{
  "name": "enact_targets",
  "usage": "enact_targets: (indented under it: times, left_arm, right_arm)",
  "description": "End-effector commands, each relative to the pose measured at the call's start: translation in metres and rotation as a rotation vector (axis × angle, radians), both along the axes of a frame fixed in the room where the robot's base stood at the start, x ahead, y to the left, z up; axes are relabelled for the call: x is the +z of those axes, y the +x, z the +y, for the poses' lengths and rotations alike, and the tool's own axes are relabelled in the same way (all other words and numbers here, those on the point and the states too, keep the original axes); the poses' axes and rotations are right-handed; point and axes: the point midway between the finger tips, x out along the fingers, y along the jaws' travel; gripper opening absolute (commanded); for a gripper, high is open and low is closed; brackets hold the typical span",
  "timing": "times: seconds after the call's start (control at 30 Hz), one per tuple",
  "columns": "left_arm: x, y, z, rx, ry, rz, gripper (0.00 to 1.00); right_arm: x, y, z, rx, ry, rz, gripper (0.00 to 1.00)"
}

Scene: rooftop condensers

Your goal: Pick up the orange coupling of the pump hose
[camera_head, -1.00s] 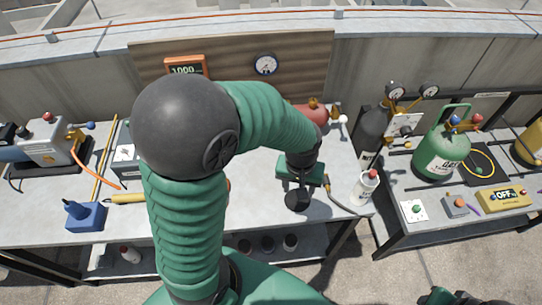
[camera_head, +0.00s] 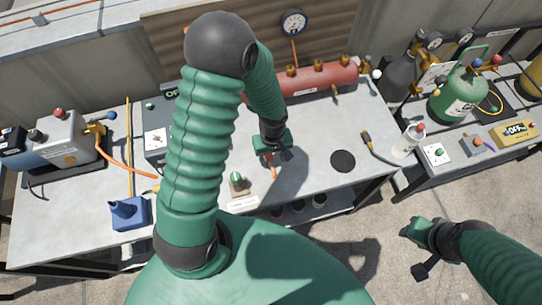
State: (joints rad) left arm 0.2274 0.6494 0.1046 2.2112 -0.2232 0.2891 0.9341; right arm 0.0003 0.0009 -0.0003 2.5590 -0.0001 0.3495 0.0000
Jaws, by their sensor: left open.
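The pump (camera_head: 68,140), a grey and blue unit, stands at the left end of the bench. Its orange hose (camera_head: 125,163) leaves a brass fitting, runs right along the bench and passes behind my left arm. A small orange piece (camera_head: 272,172), which looks like the coupling, shows just below my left gripper (camera_head: 277,152). My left gripper is open above the bench middle; I cannot tell whether it touches the orange piece. My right gripper (camera_head: 416,232) is at the lower right over the floor, away from the bench, its jaws unclear.
A red manifold (camera_head: 318,80) with brass valves lies along the bench back below a gauge (camera_head: 293,22). The bench front right is clear.

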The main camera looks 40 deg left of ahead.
Motion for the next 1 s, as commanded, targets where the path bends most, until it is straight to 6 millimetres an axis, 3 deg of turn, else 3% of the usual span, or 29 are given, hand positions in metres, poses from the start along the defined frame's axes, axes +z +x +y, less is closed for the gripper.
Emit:
enact_targets:
  times: [0.1, 0.37, 0.73, 1.0]
  left_arm:
    - [-0.018, -0.001, 0.001, 0.0, -0.001, 0.002, 0.51]
    - [-0.023, 0.001, 0.001, 0.0, 0.0, 0.001, 0.49]
    - [-0.022, 0.0, 0.001, 0.0, 0.001, 0.001, 0.01]
    - [-0.022, 0.001, 0.001, 0.0, 0.001, 0.001, 0.0]
  right_arm:
    - [-0.001, 0.0, 0.0, 0.0, 0.0, 0.001, 0.36]
    - [-0.001, 0.0, 0.0, 0.001, 0.0, 0.001, 0.36]
    - [-0.001, 0.0, 0.0, 0.001, 0.0, 0.001, 0.36]
    - [-0.001, 0.0, 0.0, 0.001, 0.0, 0.001, 0.36]
